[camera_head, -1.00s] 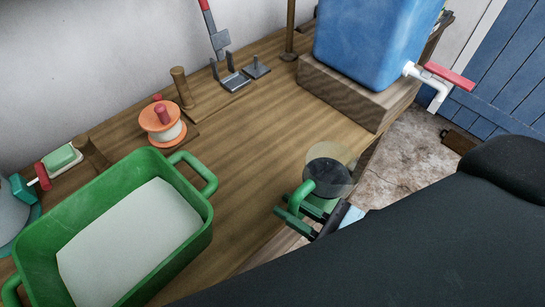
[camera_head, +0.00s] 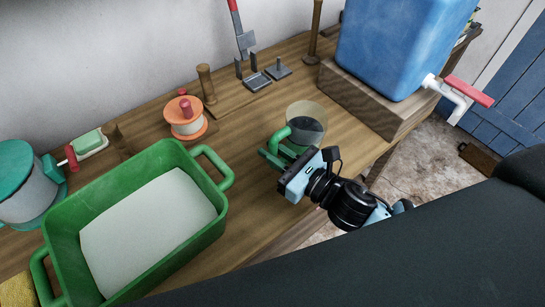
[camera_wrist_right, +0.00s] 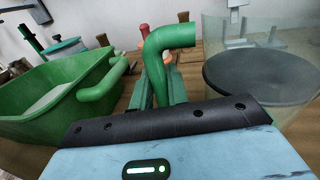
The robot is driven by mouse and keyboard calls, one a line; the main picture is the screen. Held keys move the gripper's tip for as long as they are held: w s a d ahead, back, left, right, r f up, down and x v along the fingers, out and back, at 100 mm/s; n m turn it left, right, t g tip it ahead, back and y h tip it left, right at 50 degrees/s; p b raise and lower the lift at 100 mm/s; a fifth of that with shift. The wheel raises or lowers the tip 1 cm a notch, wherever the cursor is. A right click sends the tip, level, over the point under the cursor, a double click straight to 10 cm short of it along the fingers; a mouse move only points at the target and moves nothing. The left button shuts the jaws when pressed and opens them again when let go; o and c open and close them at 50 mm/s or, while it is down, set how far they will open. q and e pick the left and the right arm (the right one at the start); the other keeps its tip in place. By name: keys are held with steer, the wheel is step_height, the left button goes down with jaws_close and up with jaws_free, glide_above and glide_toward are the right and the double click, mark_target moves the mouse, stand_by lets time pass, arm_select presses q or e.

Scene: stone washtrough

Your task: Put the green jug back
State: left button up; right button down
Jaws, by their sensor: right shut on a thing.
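The jug (camera_head: 308,113) has a clear, slightly yellowish wall, a dark grey surface inside and a green handle (camera_head: 279,137). In the head view it is at the front right part of the wooden table. I cannot tell whether its base touches the wood. My right gripper (camera_head: 276,157) is shut on the green handle. In the right wrist view the handle (camera_wrist_right: 168,45) rises between the fingers (camera_wrist_right: 160,85), and the jug's wall (camera_wrist_right: 240,50) is to the right. The lower jug is partly hidden by the gripper. My left gripper is not in view.
A green tub (camera_head: 222,215) with pale contents stands left of the jug. Behind are an orange spool (camera_head: 186,128), wooden pegs and metal brackets (camera_head: 257,82). A blue water tank (camera_head: 400,45) with a red-handled tap (camera_head: 468,90) sits on a wooden block (camera_head: 365,100). Bare wood (camera_head: 245,130) lies between.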

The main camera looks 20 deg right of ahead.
steer(key=shift+w, duration=0.2)
steer(key=f, duration=0.3)
steer(key=shift+w+f+b, duration=0.1)
steer(key=shift+w+b, duration=0.15)
steer(key=shift+b, duration=0.05)
steer(key=shift+f, duration=0.2)
steer(key=shift+f, duration=0.2)
steer(key=c, duration=1.4)
jaws_free()
steer(key=shift+o, duration=0.2)
